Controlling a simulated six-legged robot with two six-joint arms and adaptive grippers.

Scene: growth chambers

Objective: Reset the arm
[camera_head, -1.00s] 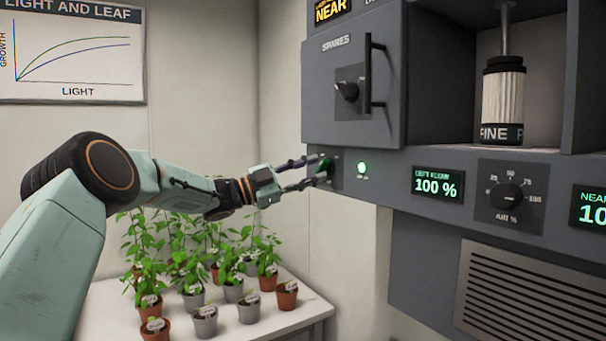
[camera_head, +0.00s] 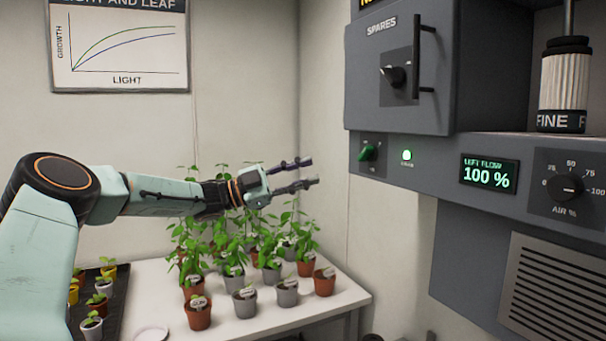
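My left arm comes in from the left, and its gripper (camera_head: 306,173) is open and empty. The two fingers are apart and point right, above the potted plants. The gripper is clear of the grey panel, with a gap between its fingertips and the green knob (camera_head: 368,152). My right gripper is not in view.
A white table (camera_head: 345,297) carries several potted plants (camera_head: 243,302) below the gripper. A dark tray (camera_head: 121,287) of seedlings stands at the left. The grey cabinet (camera_head: 400,120) with a lit green lamp (camera_head: 407,155) and a display (camera_head: 488,174) reading 100 % fills the right.

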